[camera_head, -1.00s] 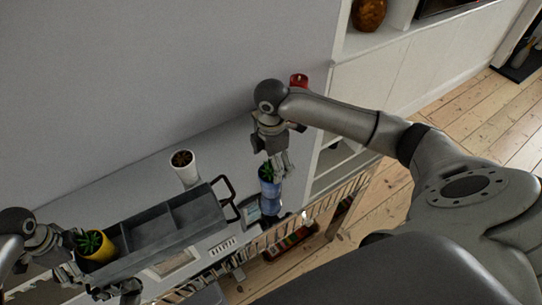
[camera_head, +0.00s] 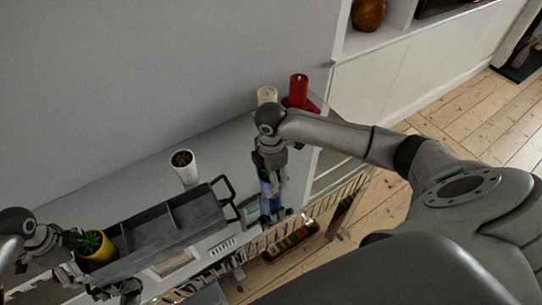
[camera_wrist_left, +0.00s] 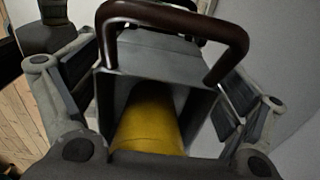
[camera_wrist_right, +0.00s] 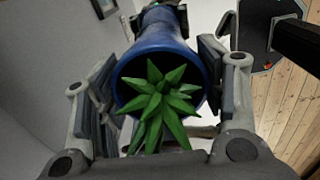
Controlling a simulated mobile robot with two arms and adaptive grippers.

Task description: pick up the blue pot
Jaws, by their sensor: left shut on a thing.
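The blue pot (camera_head: 267,190), with a spiky green plant, stands at the right end of the white surface in the head view. My right gripper (camera_head: 273,180) is over it from above, fingers open on either side. In the right wrist view the blue pot (camera_wrist_right: 155,40) lies between the finger pads; the left pad shows a gap, and contact on the right is unclear. My left gripper (camera_head: 76,260) is shut on the grey tray (camera_head: 150,257) at its left end. In the left wrist view the tray's dark handle (camera_wrist_left: 175,15) and a yellow pot (camera_wrist_left: 150,120) show between the fingers.
The yellow pot (camera_head: 98,249) sits in the tray's left end. A white pot (camera_head: 184,168) stands behind the tray. A cream candle (camera_head: 267,95) and red candle (camera_head: 299,91) stand beyond my right gripper. A wire rack (camera_head: 310,210) runs along the front.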

